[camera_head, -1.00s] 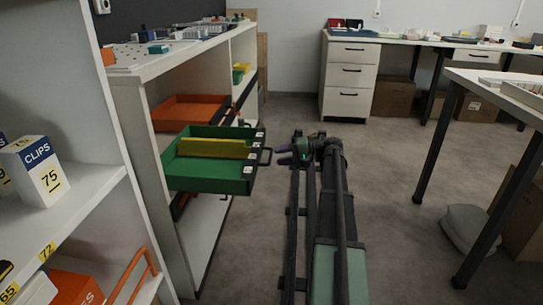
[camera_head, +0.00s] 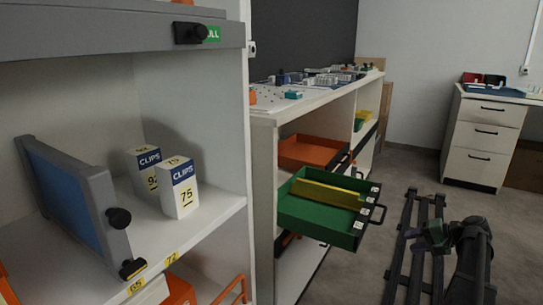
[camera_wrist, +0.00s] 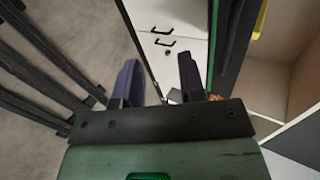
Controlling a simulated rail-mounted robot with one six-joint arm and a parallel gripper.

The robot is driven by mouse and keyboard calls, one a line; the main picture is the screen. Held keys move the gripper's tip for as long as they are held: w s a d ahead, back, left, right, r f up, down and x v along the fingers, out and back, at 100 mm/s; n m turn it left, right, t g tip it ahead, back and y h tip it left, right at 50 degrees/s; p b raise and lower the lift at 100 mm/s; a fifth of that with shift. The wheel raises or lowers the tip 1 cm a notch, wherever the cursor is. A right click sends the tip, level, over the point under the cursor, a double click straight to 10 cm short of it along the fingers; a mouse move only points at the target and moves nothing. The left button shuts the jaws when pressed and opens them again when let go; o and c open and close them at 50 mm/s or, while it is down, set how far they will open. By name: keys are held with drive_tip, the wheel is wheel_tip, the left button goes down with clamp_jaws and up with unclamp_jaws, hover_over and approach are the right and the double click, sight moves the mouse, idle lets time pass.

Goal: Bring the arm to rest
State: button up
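My gripper (camera_wrist: 158,82) is open in the wrist view, with its two dark purple fingers apart and nothing between them. In the head view my gripper (camera_head: 414,234) is small and dark at the lower right, at the end of my folded arm, above the floor and to the right of the open green drawer (camera_head: 316,217). A clear gap shows between them. Its fingers are hard to make out there.
The green drawer sticks out of the white shelf unit (camera_head: 264,190) and holds a yellow divider. An orange drawer (camera_head: 308,152) is behind it. Clips boxes (camera_head: 180,190) stand on the near left shelf. A white drawer cabinet (camera_head: 482,138) is at the back right. Grey floor (camera_head: 345,275) is free between.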

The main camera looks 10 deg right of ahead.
drive_tip(key=s+a+r+n+g+h+p, duration=0.1)
drive_tip(key=s+a+n+g+h+p, duration=0.25)
drive_tip(key=a, duration=0.95)
drive_tip(key=s+a+r+n+g+h+p, duration=0.2)
drive_tip(key=s+a+n+p, duration=0.15)
drive_tip(key=a, duration=1.05)
drive_tip(key=s+a+r+n+g+h+p, duration=0.1)
drive_tip(key=s+a+n+g+h+p, duration=0.25)
drive_tip(key=a, duration=0.95)
wheel_tip(320, 180, up, 37)
drive_tip(key=m+t+p, duration=0.1)
drive_tip(key=p, duration=3.6)
drive_tip(key=shift+s+y, duration=0.3)
drive_tip(key=shift+s, duration=0.15)
